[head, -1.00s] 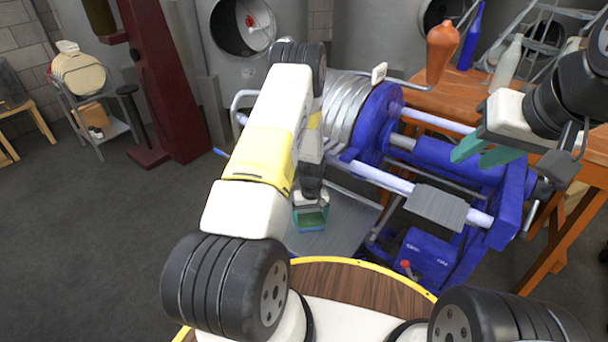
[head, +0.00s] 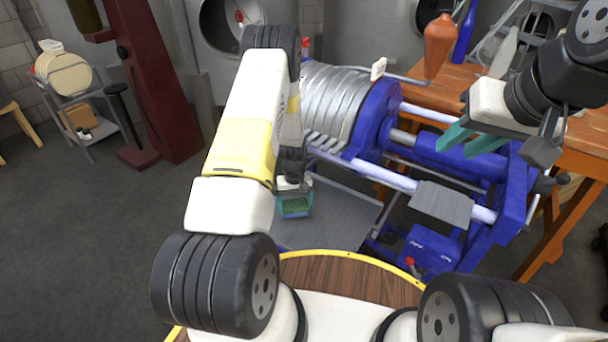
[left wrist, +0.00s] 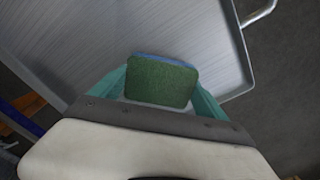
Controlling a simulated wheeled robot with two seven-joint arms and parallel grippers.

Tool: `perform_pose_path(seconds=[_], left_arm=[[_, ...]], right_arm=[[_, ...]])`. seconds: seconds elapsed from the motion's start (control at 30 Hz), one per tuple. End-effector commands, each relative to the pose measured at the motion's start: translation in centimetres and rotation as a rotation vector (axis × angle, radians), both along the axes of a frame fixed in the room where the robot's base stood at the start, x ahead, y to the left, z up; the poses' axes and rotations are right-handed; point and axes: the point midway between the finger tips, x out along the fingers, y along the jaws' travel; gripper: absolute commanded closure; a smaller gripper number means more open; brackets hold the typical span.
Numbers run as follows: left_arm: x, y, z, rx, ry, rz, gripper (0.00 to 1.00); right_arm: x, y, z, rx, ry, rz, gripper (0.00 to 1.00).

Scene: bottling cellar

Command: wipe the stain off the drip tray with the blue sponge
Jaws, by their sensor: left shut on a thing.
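The sponge (left wrist: 160,82) shows a green face and a thin blue edge in the left wrist view. My left gripper (left wrist: 162,88) is shut on it, one teal finger on each side. In the head view my left gripper (head: 295,203) points down over the drip tray (head: 345,212), near its left side. The grey metal tray (left wrist: 85,40) fills much of the left wrist view. I cannot tell whether the sponge touches it. No stain shows on the visible part; my gripper and sponge hide some of the tray. My right gripper (head: 470,141) is open and empty at the right.
The blue press (head: 375,120) with silver rings stands behind and right of the tray. A wooden bench (head: 480,85) holds an orange vase (head: 438,48) and bottles. A red column (head: 150,80) and a trolley (head: 80,100) stand left.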

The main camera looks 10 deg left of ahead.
Motion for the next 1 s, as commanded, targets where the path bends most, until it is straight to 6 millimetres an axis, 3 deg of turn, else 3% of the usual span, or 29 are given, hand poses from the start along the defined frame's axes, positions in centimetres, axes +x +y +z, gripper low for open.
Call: perform_pose_path(seconds=[0.5, 1.0], left_arm=[[0.9, 0.6, 4.7, 0.000, -0.001, 0.000, 0.47], [1.0, 0.7, 5.2, 0.000, 0.001, 0.000, 0.47]], right_arm=[[0.0, 0.0, 0.0, 0.000, 0.001, 0.000, 0.67], [0.0, 0.0, 0.0, 0.000, 0.001, 0.000, 0.67]])
